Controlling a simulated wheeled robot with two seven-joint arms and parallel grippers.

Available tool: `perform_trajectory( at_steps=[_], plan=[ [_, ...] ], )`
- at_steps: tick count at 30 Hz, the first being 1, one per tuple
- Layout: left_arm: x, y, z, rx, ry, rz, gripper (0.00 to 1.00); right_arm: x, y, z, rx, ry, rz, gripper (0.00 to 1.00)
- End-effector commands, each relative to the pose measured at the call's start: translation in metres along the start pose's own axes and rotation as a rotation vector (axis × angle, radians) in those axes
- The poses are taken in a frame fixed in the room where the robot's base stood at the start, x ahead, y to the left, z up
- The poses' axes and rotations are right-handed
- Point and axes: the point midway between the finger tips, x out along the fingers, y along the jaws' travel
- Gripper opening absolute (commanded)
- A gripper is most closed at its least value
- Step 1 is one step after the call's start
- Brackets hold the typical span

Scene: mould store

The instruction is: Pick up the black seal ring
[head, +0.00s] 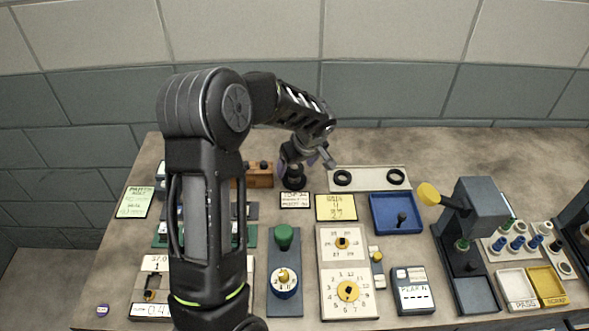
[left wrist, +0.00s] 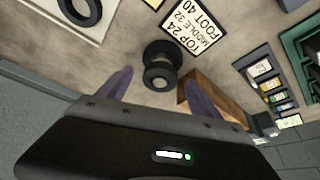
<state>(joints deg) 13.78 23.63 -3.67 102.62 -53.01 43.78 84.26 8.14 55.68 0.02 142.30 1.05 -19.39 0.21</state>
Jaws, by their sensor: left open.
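Two black rings lie on a pale tray (head: 368,186) at the back of the table: a left ring (head: 342,177) and a right ring (head: 396,176). I cannot tell which is the seal ring. Part of one ring shows at the top left of the left wrist view (left wrist: 80,12). My left gripper (head: 304,164) is open and empty, left of the tray, above a dark stepped spool (head: 293,182). In the left wrist view the spool (left wrist: 160,66) appears beyond and between the fingertips (left wrist: 156,88), apparently not gripped. My right gripper is not in view.
Printed cards, a white one (head: 295,200) and a yellow one (head: 336,207), lie before the spool. A wooden block (head: 260,175) stands left of it. A blue tray (head: 397,213) holds a small dark knob-like piece. A grey machine (head: 470,230) stands right. My arm hides part of the left side.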

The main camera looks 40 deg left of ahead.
Motion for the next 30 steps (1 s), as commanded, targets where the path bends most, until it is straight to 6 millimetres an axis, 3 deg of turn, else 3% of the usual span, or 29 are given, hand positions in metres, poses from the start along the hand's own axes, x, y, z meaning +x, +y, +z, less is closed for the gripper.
perform_trajectory(
  at_steps=[14, 30],
  plan=[
    [-0.0007, -0.0001, -0.0003, -0.001, 0.0, 0.0, 0.75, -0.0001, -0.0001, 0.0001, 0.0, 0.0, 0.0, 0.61],
    [-0.0007, -0.0001, -0.0003, -0.001, 0.0, 0.0, 0.32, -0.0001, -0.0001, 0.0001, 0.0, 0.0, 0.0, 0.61]
  ],
)
